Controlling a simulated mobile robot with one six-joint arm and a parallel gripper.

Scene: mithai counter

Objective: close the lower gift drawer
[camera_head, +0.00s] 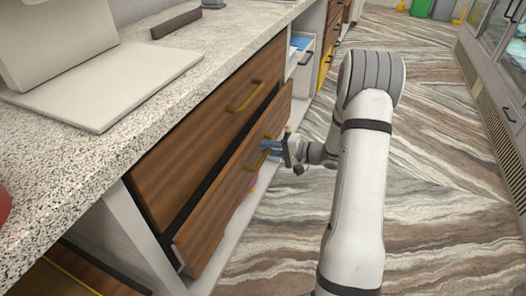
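The lower drawer (216,217) has a brown wood front and a brass handle (259,162). Its front stands out a little from the cabinet, with a dark gap along its top edge, so it is partly open. The upper drawer (205,135) above it has a matching front and a brass handle (245,96), and looks shut. The fingers overlap the handle in this view. I cannot tell whether they touch it or how far apart they are.
A speckled stone counter (120,140) runs above the drawers, with a pale flat object (110,85) and a dark bar (176,23) on it. Farther along is an open white compartment (303,58). The marbled floor (440,200) is clear up to a glass case (505,75) at right.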

